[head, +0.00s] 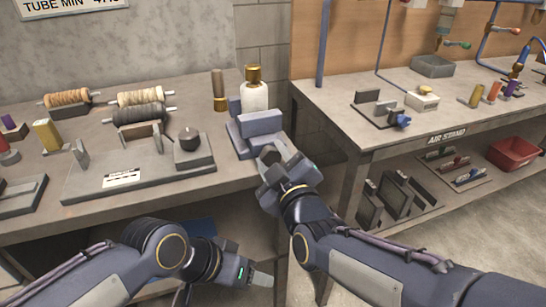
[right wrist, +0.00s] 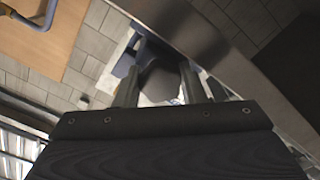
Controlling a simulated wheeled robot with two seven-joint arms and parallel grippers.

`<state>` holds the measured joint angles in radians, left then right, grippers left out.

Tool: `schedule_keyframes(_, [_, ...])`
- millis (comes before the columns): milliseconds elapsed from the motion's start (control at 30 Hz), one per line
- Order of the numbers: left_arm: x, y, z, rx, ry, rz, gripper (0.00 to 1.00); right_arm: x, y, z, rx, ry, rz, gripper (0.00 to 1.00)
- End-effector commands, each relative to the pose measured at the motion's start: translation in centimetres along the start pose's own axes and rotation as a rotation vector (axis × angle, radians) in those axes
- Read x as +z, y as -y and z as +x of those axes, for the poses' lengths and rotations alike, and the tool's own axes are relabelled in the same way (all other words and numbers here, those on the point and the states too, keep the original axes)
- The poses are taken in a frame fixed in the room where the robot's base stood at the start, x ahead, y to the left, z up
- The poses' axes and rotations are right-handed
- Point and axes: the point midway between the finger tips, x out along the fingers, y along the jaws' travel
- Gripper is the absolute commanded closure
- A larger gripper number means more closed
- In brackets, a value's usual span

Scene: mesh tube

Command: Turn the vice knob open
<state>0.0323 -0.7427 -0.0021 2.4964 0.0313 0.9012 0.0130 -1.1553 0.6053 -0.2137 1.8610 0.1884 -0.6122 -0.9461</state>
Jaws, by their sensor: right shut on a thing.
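The blue-grey vice (head: 260,123) stands at the right front corner of the left workbench. My right gripper (head: 277,156) is at the vice's front face, by the bench edge. In the right wrist view, the dark vice knob (right wrist: 160,80) sits between the two fingers of my right gripper (right wrist: 158,88), which are shut on it. In the head view the gripper mostly hides the knob, and its turn angle cannot be told. My left gripper (head: 260,278) hangs low in front of the bench, away from the vice; its finger opening cannot be made out.
A white bottle with a gold cap (head: 254,93) stands just behind the vice. A grey fixture plate (head: 140,170) and several mesh or thread rolls (head: 140,115) lie to the left. A gap separates this bench from the air stand bench (head: 400,115) at right.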

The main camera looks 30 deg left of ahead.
Motion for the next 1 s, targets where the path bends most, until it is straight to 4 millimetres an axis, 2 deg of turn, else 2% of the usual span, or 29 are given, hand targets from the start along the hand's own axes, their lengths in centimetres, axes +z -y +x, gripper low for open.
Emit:
schedule_keyframes(233, [-0.04,-0.04,-0.08,0.0,0.0,0.0,0.41,0.0,0.04,-0.01,-0.001,0.0,-0.072,0.86])
schedule_keyframes(733, [-0.04,-0.04,-0.09,0.0,0.0,0.0,0.41,0.02,0.04,0.0,-0.001,0.0,-0.09,0.86])
schedule_keyframes(767, [-0.04,-0.04,-0.09,0.0,0.0,0.0,0.41,0.02,0.04,0.0,-0.001,0.0,-0.09,0.61])
schedule_keyframes(900, [-0.04,-0.04,-0.09,0.0,0.0,0.0,0.41,0.01,0.03,0.0,-0.001,0.0,-0.089,0.42])
schedule_keyframes(1000, [-0.04,-0.04,-0.08,0.0,0.0,0.0,0.41,0.02,0.08,-0.01,-0.002,0.001,-0.088,0.41])
